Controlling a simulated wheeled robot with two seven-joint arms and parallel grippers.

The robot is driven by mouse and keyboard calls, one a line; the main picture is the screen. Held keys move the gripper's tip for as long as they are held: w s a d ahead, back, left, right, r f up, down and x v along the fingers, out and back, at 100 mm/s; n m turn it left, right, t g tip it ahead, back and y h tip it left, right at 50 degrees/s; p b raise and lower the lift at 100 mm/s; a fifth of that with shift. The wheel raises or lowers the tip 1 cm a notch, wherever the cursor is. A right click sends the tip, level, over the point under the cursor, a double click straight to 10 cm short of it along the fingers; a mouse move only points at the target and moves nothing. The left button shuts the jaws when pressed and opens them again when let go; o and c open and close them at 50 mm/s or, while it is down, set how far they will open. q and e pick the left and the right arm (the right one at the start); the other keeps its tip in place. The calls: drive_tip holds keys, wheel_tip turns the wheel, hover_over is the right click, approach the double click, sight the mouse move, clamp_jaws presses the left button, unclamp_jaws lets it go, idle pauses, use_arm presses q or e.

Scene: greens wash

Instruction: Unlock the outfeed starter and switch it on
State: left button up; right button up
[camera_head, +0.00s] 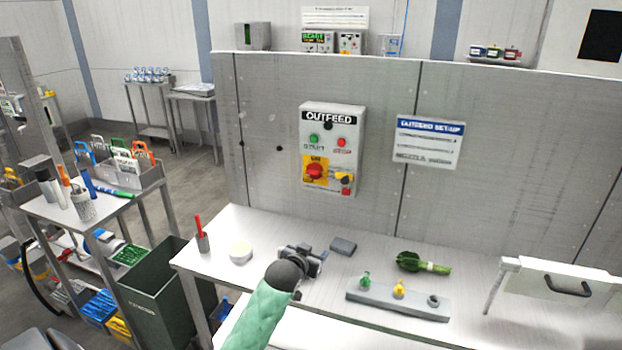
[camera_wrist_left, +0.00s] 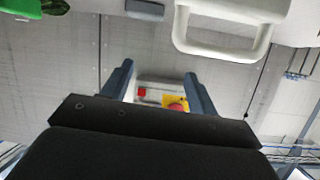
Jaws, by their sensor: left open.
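The grey OUTFEED starter box (camera_head: 333,115) is on the back panel, with a green start button (camera_head: 314,138) and a red stop button (camera_head: 341,142). Its red rotary switch (camera_head: 315,171) sits on a yellow plate. A small yellow-and-black item, perhaps the padlock, (camera_head: 343,178) hangs beside it with a red piece below. A grey rack (camera_head: 380,301) on the bench bears a green item (camera_head: 365,280), a yellow item (camera_head: 399,287) and a grey ring (camera_head: 433,300); whether these are keys is unclear. My left gripper (camera_head: 312,258) is open and empty over the bench, below the box. My right gripper is not in view.
A dark grey block (camera_head: 343,246), leafy greens (camera_head: 422,263), a white round item (camera_head: 240,252) and a cup (camera_head: 203,242) with a red stick stand on the bench. A white handled lid or box (camera_head: 560,279) is at right. A set-up sign (camera_head: 428,142) hangs on the panel.

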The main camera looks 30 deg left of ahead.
sight(311, 176)
use_arm(q)
drive_tip(key=w+a+r+n+t+y, duration=0.1)
drive_tip(key=w+a+r+t, duration=0.1)
drive_tip(key=w+a+r, duration=0.4)
drive_tip(key=w+a+r+n+t+y, duration=0.1)
drive_tip(key=w+a+r+t, duration=0.15)
drive_tip(key=r, duration=0.55)
drive_tip(key=shift+g, duration=0.25)
drive_tip(key=p+x, duration=0.1)
drive_tip(key=x, duration=0.2)
drive_tip(key=p+x, duration=0.2)
drive_tip(key=x, duration=0.1)
drive_tip(key=shift+a+r, duration=0.2)
drive_tip(key=shift+a, duration=0.05)
drive_tip(key=shift+p+x, duration=0.3)
drive_tip(key=shift+x, duration=0.45)
drive_tip(key=shift+f, duration=0.15)
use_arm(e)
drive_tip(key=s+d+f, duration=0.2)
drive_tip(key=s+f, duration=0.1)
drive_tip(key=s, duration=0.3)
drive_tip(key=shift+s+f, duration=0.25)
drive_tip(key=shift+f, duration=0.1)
use_arm(q)
drive_tip(key=c, duration=1)
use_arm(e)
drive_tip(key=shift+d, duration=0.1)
